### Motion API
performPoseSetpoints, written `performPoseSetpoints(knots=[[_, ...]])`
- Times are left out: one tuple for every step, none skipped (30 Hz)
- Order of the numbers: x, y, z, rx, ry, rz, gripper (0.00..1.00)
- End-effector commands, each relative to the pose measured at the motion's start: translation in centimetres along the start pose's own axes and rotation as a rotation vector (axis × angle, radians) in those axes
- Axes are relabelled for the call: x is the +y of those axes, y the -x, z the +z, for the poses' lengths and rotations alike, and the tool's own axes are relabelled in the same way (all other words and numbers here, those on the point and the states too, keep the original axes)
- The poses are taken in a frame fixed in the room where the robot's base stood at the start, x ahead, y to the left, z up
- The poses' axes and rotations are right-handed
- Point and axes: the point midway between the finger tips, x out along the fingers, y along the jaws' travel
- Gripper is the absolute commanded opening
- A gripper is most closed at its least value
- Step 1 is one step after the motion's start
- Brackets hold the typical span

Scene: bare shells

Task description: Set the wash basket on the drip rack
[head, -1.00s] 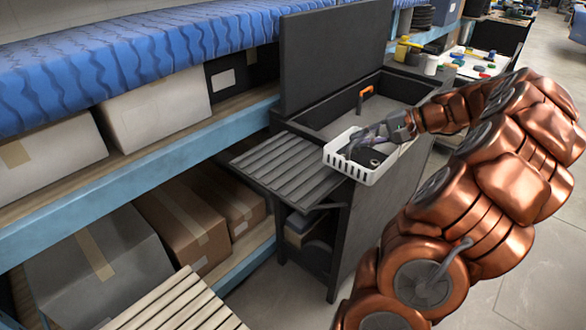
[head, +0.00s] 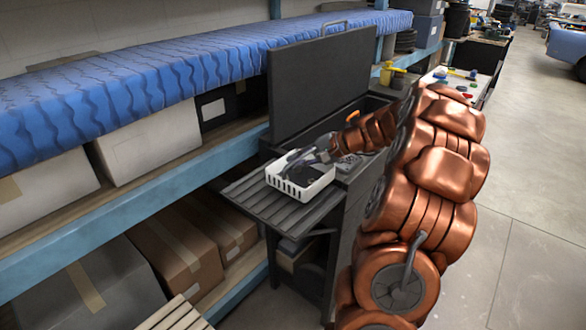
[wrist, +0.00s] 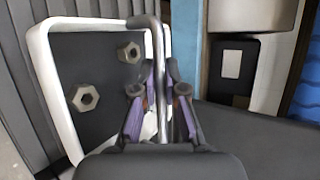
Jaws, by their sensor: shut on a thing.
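The wash basket (head: 284,186) is a small white tray with slotted walls and a dark floor. My gripper (head: 321,156) is shut on its grey bar handle, which runs between the fingers in the wrist view (wrist: 158,90). Two hex nuts (wrist: 85,97) lie inside the basket (wrist: 100,24). The drip rack (head: 285,209) is a dark slatted shelf on the left side of the washer cabinet. The basket is over the rack's right part and looks level; I cannot tell whether it touches the slats. Rack slats also show beside the basket in the wrist view.
The washer cabinet (head: 335,85) has its lid raised behind the basket, with its open tub to the right. A blue shelf with boxes (head: 150,135) stands close on the left. The rack's left part is bare. Open floor (head: 520,220) lies at the right.

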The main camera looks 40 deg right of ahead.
Motion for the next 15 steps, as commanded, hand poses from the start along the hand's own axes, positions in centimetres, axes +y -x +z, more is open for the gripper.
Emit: performPoseSetpoints(knots=[[-0.2,-0.2,0.0,-0.001,0.001,0.000,0.00],[-0.3,-0.4,0.0,-0.002,0.001,0.001,0.00],[-0.4,-0.7,0.1,-0.003,0.001,0.001,0.00],[-0.6,-1.0,0.1,-0.004,0.000,0.002,0.00],[-0.8,-1.3,0.1,-0.005,0.000,0.002,0.00],[-0.2,-1.4,-0.1,-0.005,-0.004,0.001,0.00],[0.1,-1.6,-0.1,-0.006,-0.004,0.001,0.00],[0.5,-1.8,-0.2,-0.006,-0.005,0.002,0.00],[0.8,-2.0,-0.2,-0.006,-0.005,0.002,0.00],[1.1,-2.1,-0.3,-0.006,-0.005,0.002,0.00],[1.3,-2.3,-0.4,-0.005,-0.006,0.001,0.00],[1.6,-2.4,-0.5,-0.004,-0.005,0.001,0.00],[1.8,-2.5,-0.6,-0.003,-0.004,0.001,0.00],[2.0,-2.6,-0.6,-0.002,-0.004,0.001,0.00],[2.2,-2.8,-0.7,-0.002,-0.002,0.001,0.00]])
